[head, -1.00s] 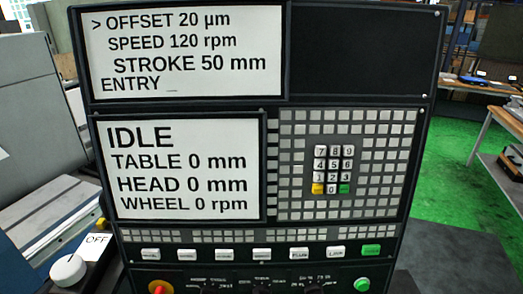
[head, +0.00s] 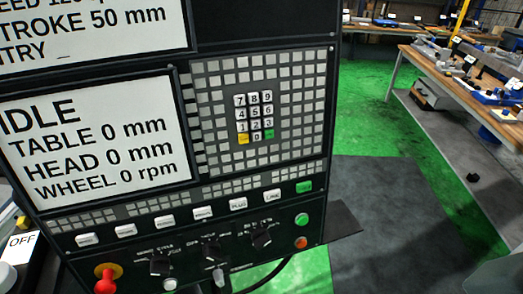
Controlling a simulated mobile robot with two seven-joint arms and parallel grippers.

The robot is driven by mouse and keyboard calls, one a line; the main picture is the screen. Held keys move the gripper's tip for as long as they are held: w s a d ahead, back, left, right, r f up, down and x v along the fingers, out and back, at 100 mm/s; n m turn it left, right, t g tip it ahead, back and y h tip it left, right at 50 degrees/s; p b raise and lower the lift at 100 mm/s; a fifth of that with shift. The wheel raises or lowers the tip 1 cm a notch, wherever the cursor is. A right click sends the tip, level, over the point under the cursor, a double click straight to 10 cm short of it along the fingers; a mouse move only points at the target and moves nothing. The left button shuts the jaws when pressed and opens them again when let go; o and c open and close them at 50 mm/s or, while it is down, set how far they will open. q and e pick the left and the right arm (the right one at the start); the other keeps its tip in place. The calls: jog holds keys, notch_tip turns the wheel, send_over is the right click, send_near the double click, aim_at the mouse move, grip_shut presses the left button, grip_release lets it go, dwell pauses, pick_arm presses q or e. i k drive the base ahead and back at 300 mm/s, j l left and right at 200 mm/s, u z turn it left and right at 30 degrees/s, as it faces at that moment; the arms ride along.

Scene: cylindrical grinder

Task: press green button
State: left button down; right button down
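A round green button (head: 301,219) sits at the lower right of the black control panel (head: 322,100), above an orange round button (head: 301,243). A green rectangular key (head: 304,186) ends the row of white keys just above it. A small green key (head: 269,133) is at the lower right of the number keypad (head: 255,116). Which green button is meant cannot be told. Neither gripper shows in the head view.
The lower screen (head: 95,145) reads IDLE, with table, head and wheel at 0. A red knob on yellow (head: 106,277) is at the lower left, and dark rotary knobs (head: 211,247) sit mid-panel. Right of the panel is open floor; a workbench (head: 455,85) stands beyond.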

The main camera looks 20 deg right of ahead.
aim_at(303, 220)
jog(key=l+z, duration=0.15)
jog(key=z, duration=0.2)
jog(key=i+l+z, duration=0.1)
jog(key=z, duration=0.2)
jog(key=k+j+z, duration=0.15)
